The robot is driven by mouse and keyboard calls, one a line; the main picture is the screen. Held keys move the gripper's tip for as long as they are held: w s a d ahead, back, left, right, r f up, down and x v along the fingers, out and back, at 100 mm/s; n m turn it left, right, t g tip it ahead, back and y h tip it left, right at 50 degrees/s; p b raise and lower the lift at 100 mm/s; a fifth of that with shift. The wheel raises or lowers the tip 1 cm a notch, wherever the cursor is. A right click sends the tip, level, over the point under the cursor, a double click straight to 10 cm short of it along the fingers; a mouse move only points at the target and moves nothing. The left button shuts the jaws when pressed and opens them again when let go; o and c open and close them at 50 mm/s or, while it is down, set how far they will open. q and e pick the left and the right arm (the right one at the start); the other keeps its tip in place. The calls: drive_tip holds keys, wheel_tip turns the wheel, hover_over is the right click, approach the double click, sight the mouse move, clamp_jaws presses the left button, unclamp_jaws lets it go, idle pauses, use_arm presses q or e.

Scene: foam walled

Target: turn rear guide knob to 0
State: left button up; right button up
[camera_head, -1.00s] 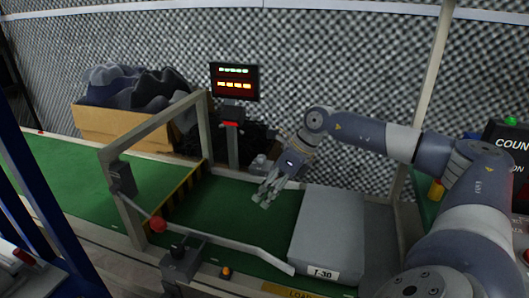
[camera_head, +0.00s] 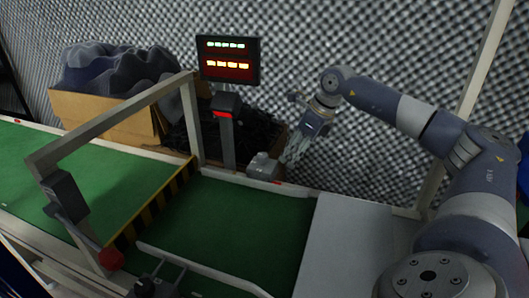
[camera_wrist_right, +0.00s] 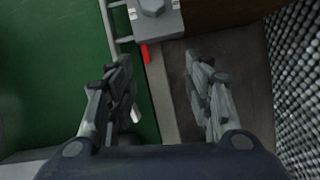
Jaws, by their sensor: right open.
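The rear guide knob's grey housing (camera_head: 263,167) sits on the conveyor's far rail. In the right wrist view the housing (camera_wrist_right: 157,28) is at the top centre, with a grey faceted knob (camera_wrist_right: 152,5) on it, cut by the frame edge. A red mark (camera_wrist_right: 145,54) lies just below it on the rail. My left gripper is out of view.
A display (camera_head: 228,60) stands behind the rail. A carton of dark foam (camera_head: 105,105) is at back left.

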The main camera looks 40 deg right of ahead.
sight(263, 154)
drive_tip(key=w+a, duration=0.1)
drive_tip(key=w, duration=0.1)
drive_tip(key=w+a, duration=0.1)
drive_tip(key=w, duration=0.2)
drive_tip(key=w+a+b, duration=0.1)
drive_tip(key=w, duration=0.1)
drive_tip(key=shift+w, duration=0.15)
drive_tip(key=shift+b+x, duration=0.6)
drive_tip(key=shift+x, duration=0.4)
drive_tip(key=shift+w+a+f, duration=0.1)
drive_tip(key=shift+w+f, duration=0.2)
drive_tip(key=shift+f, duration=0.25)
drive_tip(key=c, duration=1)
